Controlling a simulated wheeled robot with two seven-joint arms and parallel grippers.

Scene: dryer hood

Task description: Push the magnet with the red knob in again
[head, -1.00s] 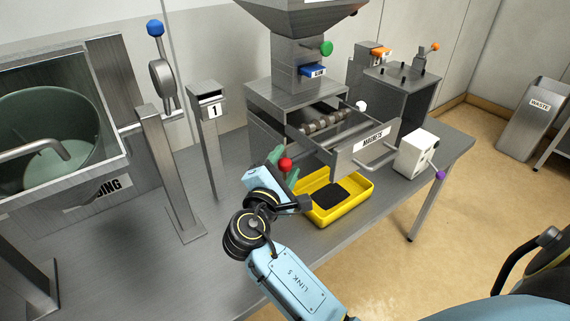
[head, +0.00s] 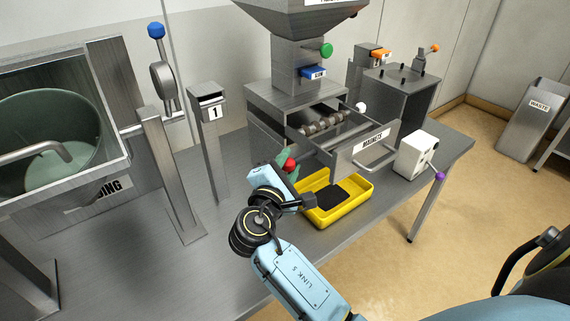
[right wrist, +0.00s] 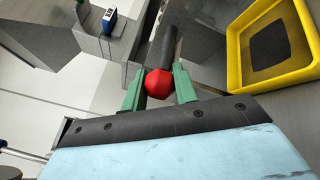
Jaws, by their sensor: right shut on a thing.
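The red knob (head: 290,165) is at the near left side of the open steel drawer labelled MAGNETS (head: 368,148). My right gripper (head: 287,163) is shut on the red knob, its green fingers on either side. In the right wrist view the red knob (right wrist: 158,84) sits between the fingertips (right wrist: 158,88). A dark magnet rod (right wrist: 168,45) runs from the knob away from the gripper toward the steel housing. How deep the rod sits is hard to tell. My left gripper is not in view.
A yellow tray (head: 361,192) with a dark patch inside stands on the table below the drawer. A white box with a purple knob (head: 416,155) is right of the drawer. A steel post marked 1 (head: 211,140) stands to the left. A hopper (head: 300,15) rises above.

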